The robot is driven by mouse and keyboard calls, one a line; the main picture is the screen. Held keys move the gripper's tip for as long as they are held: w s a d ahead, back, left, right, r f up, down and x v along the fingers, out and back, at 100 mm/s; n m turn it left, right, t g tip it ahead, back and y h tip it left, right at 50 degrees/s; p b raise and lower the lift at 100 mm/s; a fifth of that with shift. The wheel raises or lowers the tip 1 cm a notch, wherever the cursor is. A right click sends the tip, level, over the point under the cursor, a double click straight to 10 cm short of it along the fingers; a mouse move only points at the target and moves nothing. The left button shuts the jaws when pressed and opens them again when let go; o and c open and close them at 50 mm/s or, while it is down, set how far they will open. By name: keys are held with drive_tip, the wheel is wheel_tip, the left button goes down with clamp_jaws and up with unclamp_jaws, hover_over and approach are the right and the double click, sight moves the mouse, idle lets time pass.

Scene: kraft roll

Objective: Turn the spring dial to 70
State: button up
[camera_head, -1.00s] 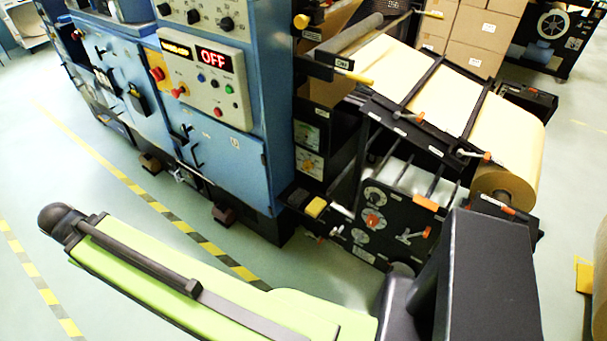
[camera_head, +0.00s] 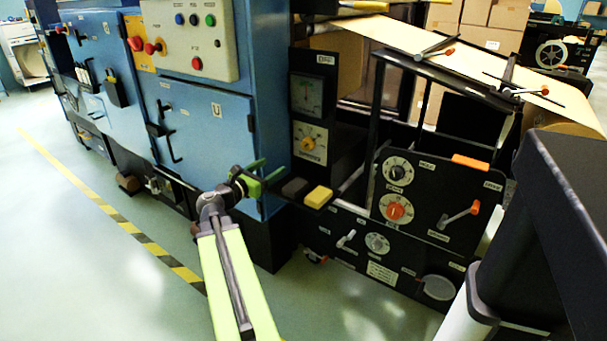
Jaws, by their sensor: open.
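Several round dials are on the black machine panels, and their labels are too small to read, so I cannot tell which is the spring dial. A dial with a black knob (camera_head: 397,171) sits above a dial with an orange knob (camera_head: 394,211) on the right panel. A smaller grey dial (camera_head: 377,243) is on the lower panel. A dial with a yellow knob (camera_head: 310,143) is on the narrow panel below a gauge (camera_head: 307,95). My gripper (camera_head: 269,171) has green fingers, open and empty, in front of the blue cabinet's right edge, left of all these dials.
A yellow block (camera_head: 318,197) and a dark block (camera_head: 294,188) stick out just right of my gripper. An orange-tipped lever (camera_head: 461,214) is right of the dials. The blue cabinet (camera_head: 205,130) stands behind my arm. The floor in front is clear.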

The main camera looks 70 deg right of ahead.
approach(305, 146)
drive_tip(key=shift+n, duration=0.3)
drive_tip(key=x, duration=0.9)
drive_tip(key=shift+d+f, duration=0.1)
drive_tip(key=shift+d, duration=0.15)
clamp_jaws()
